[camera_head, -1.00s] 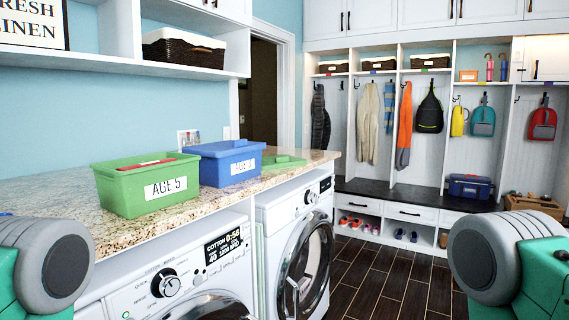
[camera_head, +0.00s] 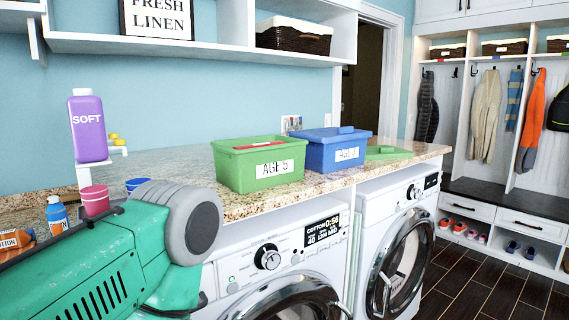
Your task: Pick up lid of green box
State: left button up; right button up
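The green box (camera_head: 258,170) labelled AGE 5 stands open on the granite counter, with a red item (camera_head: 258,145) at its top. A flat green lid (camera_head: 388,153) lies on the counter to the right of the blue box (camera_head: 335,153). The blue box hides the lid's left part. My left arm shows at the lower left, in front of the counter and well short of the lid. Neither gripper's fingers can be seen.
The granite counter (camera_head: 225,207) runs above two white front-loading machines (camera_head: 270,270). A purple bottle (camera_head: 88,130) and several smaller containers stand at the left. A shelf (camera_head: 200,48) hangs above. Open dark floor (camera_head: 470,285) lies at the right.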

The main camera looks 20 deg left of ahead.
aim_at(382, 152)
jog(key=i+l+u, duration=0.1)
jog(key=i+l, duration=0.35)
jog(key=l, duration=0.25)
jog(key=i+l+u, duration=0.25)
jog(key=i+l, duration=0.2)
jog(key=l, duration=0.25)
